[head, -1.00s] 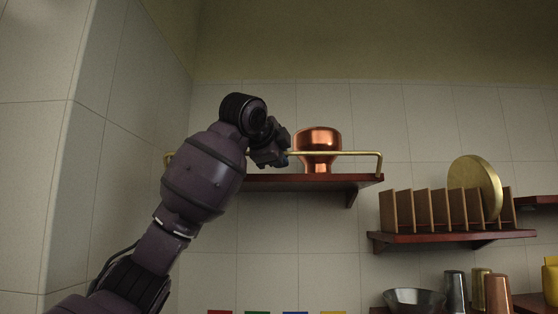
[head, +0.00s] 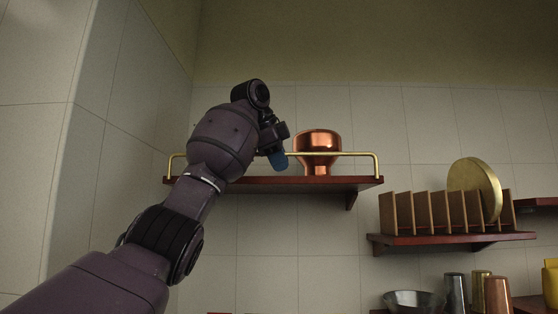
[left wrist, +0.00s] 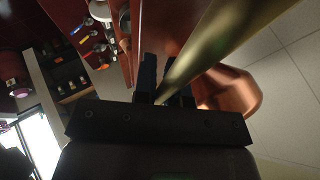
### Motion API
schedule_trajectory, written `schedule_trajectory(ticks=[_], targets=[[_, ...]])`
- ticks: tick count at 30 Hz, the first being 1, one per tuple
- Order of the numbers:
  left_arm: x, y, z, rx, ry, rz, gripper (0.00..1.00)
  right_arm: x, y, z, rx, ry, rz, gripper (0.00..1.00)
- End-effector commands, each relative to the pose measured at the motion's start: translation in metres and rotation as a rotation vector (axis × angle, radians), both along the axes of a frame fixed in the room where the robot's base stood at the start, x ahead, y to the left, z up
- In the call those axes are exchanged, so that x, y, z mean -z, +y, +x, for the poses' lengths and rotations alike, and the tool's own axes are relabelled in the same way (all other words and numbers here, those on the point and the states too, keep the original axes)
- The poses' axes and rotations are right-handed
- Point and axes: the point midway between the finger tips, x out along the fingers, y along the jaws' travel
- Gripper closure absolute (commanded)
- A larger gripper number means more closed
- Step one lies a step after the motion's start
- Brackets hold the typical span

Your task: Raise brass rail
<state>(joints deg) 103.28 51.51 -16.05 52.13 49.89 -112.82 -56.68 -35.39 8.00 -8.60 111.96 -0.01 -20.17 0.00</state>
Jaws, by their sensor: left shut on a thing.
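The brass rail (head: 350,153) runs along the front of the dark red-brown wall shelf (head: 330,184), with bent ends going down to the board. It stands above the board in front of the copper pot (head: 318,143). My left gripper (head: 278,158) is at the rail left of the pot, its blue fingertip showing just below the rail line. In the left wrist view the rail (left wrist: 225,35) passes between the dark fingers of my left gripper (left wrist: 165,85), which is shut on it. The copper pot (left wrist: 232,90) shows behind the rail there. My right gripper is not in view.
A lower shelf at the right holds a wooden plate rack (head: 430,212) with a round brass disc (head: 475,185). A metal bowl (head: 413,300) and several metal cups stand below. The tiled wall is close behind; the left wall corner is near my left arm.

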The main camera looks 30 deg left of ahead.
Motion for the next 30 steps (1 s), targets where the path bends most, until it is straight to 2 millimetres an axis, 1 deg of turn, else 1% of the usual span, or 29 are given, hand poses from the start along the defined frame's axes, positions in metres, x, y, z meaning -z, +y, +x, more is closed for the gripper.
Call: schedule_trajectory(ticks=[17,18,22,23,30], targets=[[0.0022,0.0006,0.0019,-0.001,0.026,-0.012,1.0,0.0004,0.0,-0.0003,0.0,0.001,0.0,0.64],[0.0022,0.0006,0.0019,-0.001,0.026,-0.012,0.85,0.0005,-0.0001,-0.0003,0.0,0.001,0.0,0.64],[0.0019,0.0007,0.0018,-0.001,0.025,-0.013,0.66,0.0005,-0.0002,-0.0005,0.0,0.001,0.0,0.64],[0.0018,0.0007,0.0018,-0.001,0.025,-0.013,0.63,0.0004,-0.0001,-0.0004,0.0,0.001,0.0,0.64],[0.0013,0.0007,0.0015,0.0,0.023,-0.013,0.63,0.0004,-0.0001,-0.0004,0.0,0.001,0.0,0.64]])
